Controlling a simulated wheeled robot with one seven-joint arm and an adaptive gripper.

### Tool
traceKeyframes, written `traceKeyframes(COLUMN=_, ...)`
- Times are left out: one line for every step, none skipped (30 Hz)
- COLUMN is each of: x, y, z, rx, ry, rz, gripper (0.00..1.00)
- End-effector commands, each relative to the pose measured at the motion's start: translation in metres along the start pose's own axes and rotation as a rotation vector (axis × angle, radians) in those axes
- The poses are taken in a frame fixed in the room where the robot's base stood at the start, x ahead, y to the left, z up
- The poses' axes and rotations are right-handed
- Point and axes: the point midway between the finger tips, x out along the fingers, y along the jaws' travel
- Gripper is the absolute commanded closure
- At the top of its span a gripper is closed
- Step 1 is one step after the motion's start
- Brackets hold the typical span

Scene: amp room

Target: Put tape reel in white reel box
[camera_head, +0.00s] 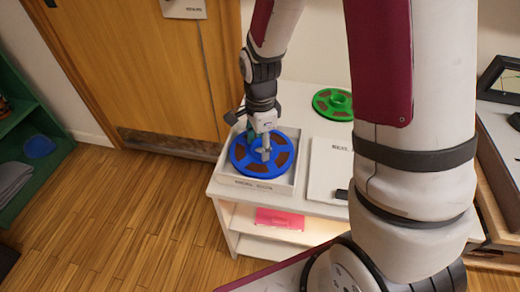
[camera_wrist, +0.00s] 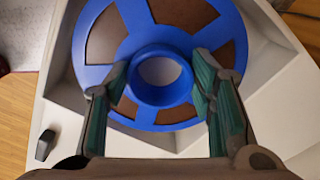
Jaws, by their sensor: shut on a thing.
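The blue tape reel (camera_head: 246,160) with brown tape windows is at the white reel box (camera_head: 262,187), inside its walls in the head view. In the wrist view the reel (camera_wrist: 205,15) lies between the box walls (camera_wrist: 275,55). My gripper (camera_head: 265,150) reaches down onto the reel. In the wrist view my gripper (camera_wrist: 160,88) has its two green-padded fingers on either side of the reel's raised blue hub, shut on it. I cannot tell whether the reel touches the box floor.
A green reel (camera_head: 333,104) lies behind on the white cabinet top. A white lid (camera_head: 330,168) lies right of the box, with a small black item near it. A pink item (camera_head: 280,219) is on the shelf below. A green shelf (camera_head: 58,143) stands at left; the wooden floor between is clear.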

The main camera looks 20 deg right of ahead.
Motion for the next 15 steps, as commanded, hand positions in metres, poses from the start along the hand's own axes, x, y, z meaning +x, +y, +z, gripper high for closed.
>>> traceKeyframes(x=0.009, y=0.001, z=0.0, rx=0.0, ry=0.0, rz=0.005, gripper=0.91)
traceKeyframes(x=0.014, y=0.0, z=0.0, rx=-0.001, ry=0.0, rz=0.004, gripper=0.91)
traceKeyframes(x=0.019, y=0.0, z=0.0, rx=-0.001, ry=0.0, rz=0.003, gripper=0.91)
traceKeyframes(x=0.022, y=0.0, z=0.0, rx=-0.001, ry=0.0, rz=0.003, gripper=0.91)
traceKeyframes(x=0.024, y=0.0, z=0.0, rx=-0.001, ry=0.0, rz=0.003, gripper=0.91)
traceKeyframes(x=0.025, y=0.0, z=0.0, rx=-0.001, ry=0.0, rz=0.001, gripper=0.91)
traceKeyframes(x=0.025, y=0.0, z=0.0, rx=-0.001, ry=0.0, rz=0.0, gripper=0.91)
traceKeyframes(x=0.025, y=0.0, z=0.0, rx=-0.001, ry=0.0, rz=0.0, gripper=0.91)
traceKeyframes(x=0.024, y=0.0, z=0.0, rx=-0.001, ry=0.0, rz=0.0, gripper=0.91)
traceKeyframes(x=0.024, y=0.0, z=0.0, rx=-0.001, ry=0.0, rz=0.0, gripper=0.91)
traceKeyframes(x=0.024, y=0.0, z=0.0, rx=-0.001, ry=0.0, rz=0.0, gripper=0.91)
traceKeyframes(x=0.024, y=0.0, z=0.0, rx=-0.001, ry=0.0, rz=0.0, gripper=0.91)
traceKeyframes(x=0.025, y=0.0, z=0.0, rx=-0.001, ry=0.0, rz=0.0, gripper=0.91)
traceKeyframes(x=0.025, y=0.0, z=0.0, rx=-0.001, ry=0.0, rz=0.0, gripper=0.91)
traceKeyframes(x=0.027, y=0.0, z=0.0, rx=-0.001, ry=0.0, rz=0.0, gripper=0.91)
